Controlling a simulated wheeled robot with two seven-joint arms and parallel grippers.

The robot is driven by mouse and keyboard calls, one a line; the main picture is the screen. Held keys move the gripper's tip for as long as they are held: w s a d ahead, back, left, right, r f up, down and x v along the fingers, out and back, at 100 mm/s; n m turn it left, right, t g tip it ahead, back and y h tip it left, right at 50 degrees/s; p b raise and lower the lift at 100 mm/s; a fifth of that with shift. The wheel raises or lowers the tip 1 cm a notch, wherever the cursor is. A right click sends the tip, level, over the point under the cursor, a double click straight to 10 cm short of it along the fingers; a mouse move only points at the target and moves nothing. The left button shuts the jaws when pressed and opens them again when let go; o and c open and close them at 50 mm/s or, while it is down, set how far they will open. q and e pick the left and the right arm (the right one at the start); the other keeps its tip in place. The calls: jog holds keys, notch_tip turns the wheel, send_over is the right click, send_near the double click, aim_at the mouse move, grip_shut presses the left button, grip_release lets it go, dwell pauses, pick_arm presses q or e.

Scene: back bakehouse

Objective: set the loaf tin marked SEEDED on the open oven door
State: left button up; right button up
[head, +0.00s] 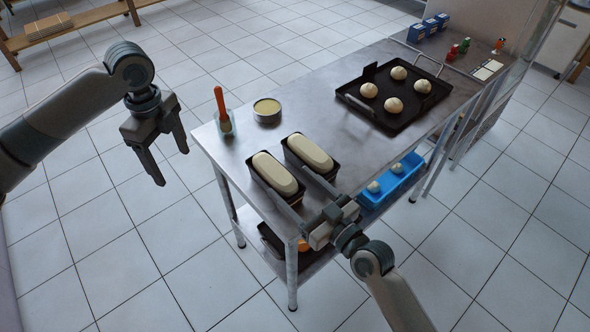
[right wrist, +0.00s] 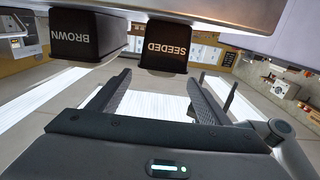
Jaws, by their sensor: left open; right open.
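Two dark loaf tins with pale dough stand side by side at the near end of the steel table. In the right wrist view, which looks upside down, the SEEDED tin (right wrist: 166,45) is ahead of my right gripper (right wrist: 160,82), with the BROWN tin (right wrist: 85,38) beside it. Labels are unreadable in the head view; the SEEDED tin appears to be the left one (head: 273,178), the BROWN tin the right one (head: 312,157). My right gripper (head: 299,188) is open and empty near the tins' front ends. My left gripper (head: 172,164) is open, empty, left of the table. I see no oven door.
The steel table (head: 335,115) also holds a scraper pot (head: 225,123), a round tin (head: 267,110) and a black tray (head: 372,113) with dough balls. A blue crate (head: 395,180) and a dark tray sit on the lower level.

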notch_tip(320, 180, up, 7)
jog(key=shift+f, duration=0.2)
pick_arm(q)
jog(key=shift+r, duration=0.25)
jog(key=shift+c, duration=0.7)
